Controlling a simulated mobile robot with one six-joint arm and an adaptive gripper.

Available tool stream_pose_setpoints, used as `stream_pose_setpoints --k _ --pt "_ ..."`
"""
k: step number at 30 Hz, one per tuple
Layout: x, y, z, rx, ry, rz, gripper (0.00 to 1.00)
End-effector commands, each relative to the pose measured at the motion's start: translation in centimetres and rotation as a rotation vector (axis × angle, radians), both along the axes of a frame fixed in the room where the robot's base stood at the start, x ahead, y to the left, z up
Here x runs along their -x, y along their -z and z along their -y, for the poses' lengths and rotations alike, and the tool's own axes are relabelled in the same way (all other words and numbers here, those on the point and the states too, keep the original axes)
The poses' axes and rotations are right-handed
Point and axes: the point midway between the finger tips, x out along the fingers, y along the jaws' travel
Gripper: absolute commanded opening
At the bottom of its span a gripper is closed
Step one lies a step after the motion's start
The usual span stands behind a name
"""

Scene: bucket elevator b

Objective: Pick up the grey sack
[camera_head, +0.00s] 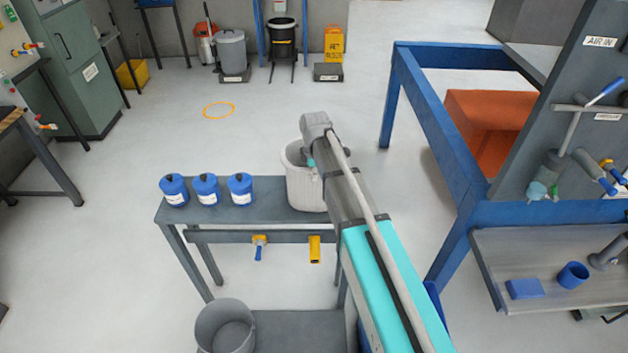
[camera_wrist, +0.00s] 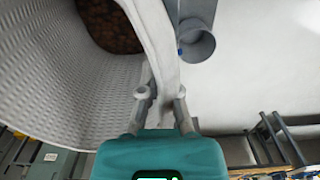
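The grey sack (camera_head: 304,183) is pale, woven and open-topped. It is at the right end of the grey bench in the head view, partly hidden behind my arm. In the wrist view the sack (camera_wrist: 60,85) fills the left side, with brown grainy material inside it. My gripper (camera_wrist: 164,85) has one finger on each side of the sack's rim. The fingers lean inward and close on a pale strip of the rim. In the head view my arm covers most of the gripper. I cannot tell whether the sack's base touches the bench.
Three blue containers (camera_head: 206,189) stand left of the sack on the bench (camera_head: 270,211). A grey bucket (camera_head: 226,328) is below, in front. A blue frame (camera_head: 440,130) with an orange bin (camera_head: 493,125) stands at the right.

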Motion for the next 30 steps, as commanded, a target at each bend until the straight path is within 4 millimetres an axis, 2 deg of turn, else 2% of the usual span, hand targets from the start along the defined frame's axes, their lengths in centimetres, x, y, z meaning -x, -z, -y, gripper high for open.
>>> stream_pose_setpoints --k 19,30 --pt "0.0 -0.2 0.0 0.0 -0.001 0.0 0.0" --pt "0.0 -2.4 -0.1 0.0 -0.001 0.0 0.0"
